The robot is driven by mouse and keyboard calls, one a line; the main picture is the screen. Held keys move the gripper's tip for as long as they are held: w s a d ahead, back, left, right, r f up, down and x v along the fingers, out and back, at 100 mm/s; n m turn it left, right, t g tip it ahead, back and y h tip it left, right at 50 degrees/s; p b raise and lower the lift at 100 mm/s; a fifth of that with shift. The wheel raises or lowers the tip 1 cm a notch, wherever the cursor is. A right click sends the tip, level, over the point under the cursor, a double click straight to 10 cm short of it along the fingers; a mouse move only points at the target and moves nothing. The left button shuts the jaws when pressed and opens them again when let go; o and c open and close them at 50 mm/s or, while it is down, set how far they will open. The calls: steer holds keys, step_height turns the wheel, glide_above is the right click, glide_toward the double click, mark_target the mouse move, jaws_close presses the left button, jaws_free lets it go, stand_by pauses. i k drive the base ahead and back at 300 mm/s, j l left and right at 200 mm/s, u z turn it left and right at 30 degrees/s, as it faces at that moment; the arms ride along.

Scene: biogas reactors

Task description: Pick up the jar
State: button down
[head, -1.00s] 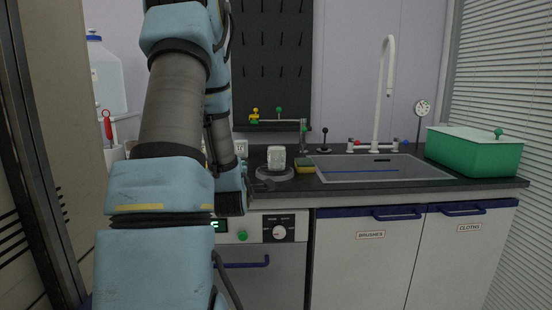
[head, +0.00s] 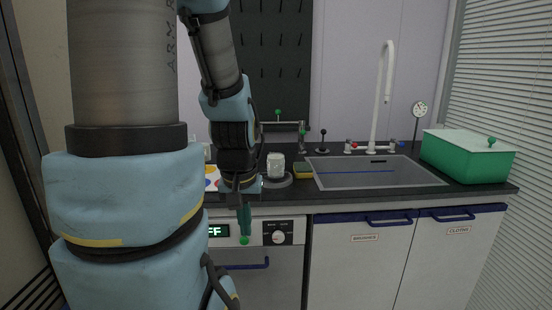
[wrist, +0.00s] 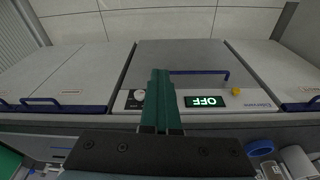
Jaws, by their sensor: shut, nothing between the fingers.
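A pale, whitish jar (head: 276,165) stands upright on a round grey base (head: 279,180) on the dark counter, left of the sink. My gripper (head: 244,232) points down in front of the counter's edge, below and to the left of the jar and apart from it.
A tap (head: 377,100) rises behind the sink. A green box (head: 465,158) stands at the right end. A small metal post (head: 302,138) stands behind the jar. The appliance display (wrist: 206,101) reads OFF.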

mark_target(275, 163)
steer(key=u, duration=0.65)
steer(key=l+u, duration=0.2)
steer(key=u, duration=0.2)
steer(key=k+l+u, duration=0.15)
steer(key=u, duration=0.25)
steer(key=k+l+u, duration=0.15)
steer(key=u, duration=0.3)
steer(key=k+l+u, duration=0.15)
steer(key=u, duration=0.25)
steer(key=k+l+u, duration=0.35)
steer(key=k+l, duration=0.6)
steer(key=l, duration=0.15)
